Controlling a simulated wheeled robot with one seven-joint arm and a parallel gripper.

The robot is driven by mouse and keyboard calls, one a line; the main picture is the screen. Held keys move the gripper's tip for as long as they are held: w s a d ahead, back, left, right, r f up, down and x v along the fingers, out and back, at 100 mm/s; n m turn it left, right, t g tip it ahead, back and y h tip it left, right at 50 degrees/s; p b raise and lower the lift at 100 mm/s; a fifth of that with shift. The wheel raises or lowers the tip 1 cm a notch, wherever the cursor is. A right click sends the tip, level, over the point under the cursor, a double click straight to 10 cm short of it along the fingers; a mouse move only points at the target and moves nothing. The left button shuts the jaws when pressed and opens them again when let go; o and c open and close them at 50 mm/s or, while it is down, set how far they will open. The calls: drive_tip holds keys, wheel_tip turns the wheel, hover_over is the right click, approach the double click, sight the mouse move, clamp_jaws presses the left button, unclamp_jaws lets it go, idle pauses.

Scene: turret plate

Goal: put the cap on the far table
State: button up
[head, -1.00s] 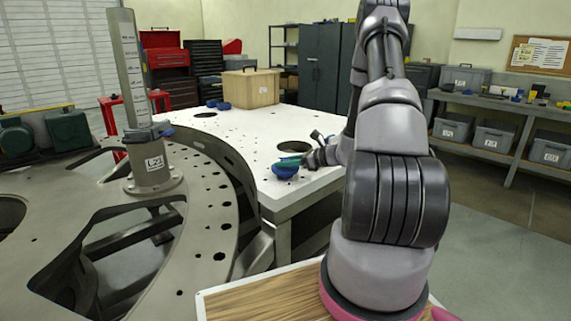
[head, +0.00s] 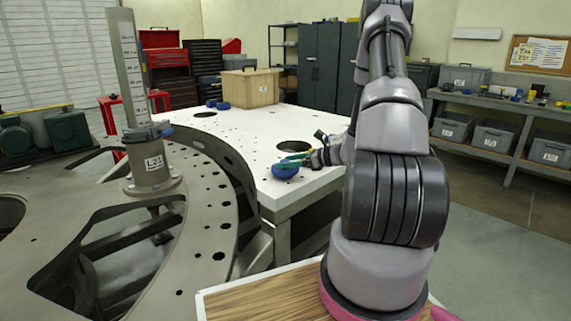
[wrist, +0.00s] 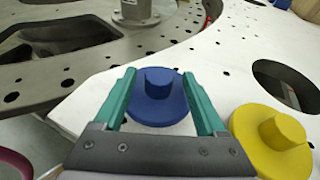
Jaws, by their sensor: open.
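A blue cap (head: 285,172) with a round flange and a raised knob sits on the near edge of the white table (head: 262,150). My gripper (head: 297,158) is just above and beside it, with green fingers. In the wrist view my open gripper (wrist: 159,74) has one finger to each side of the blue cap (wrist: 158,99), with a gap to each finger. The fingers are not closed on it. A yellow cap (wrist: 272,141) of similar shape stands to the right, outside the right finger; my arm or hand hides it in the head view.
A large holed metal ring plate (head: 215,215) with a post (head: 152,165) lies left of the white table. A large round hole (wrist: 288,84) is beyond the yellow cap. Farther back are blue pieces (head: 223,106) and a wooden box (head: 250,88). A grey workbench (head: 500,105) stands right.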

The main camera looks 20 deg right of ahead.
drive_tip(key=v, duration=1)
drive_tip(key=s+a+r+n+g+h, duration=0.1)
drive_tip(key=s+a+r+n+g, duration=0.25)
drive_tip(key=a+r+n, duration=0.3)
drive_tip(key=s+a+r+n+g, duration=0.3)
drive_tip(key=s+a+r+n, duration=0.15)
drive_tip(key=a+r, duration=0.3)
drive_tip(key=s+a+r+n+t+h, duration=0.3)
drive_tip(key=s+r+n+h, duration=0.4)
drive_tip(key=s+r+n, duration=0.5)
wheel_tip(320, 180, up, 3)
drive_tip(key=shift+s+a+f, duration=0.1)
drive_tip(key=shift+s+a, duration=0.2)
drive_tip(key=shift+s, duration=0.6)
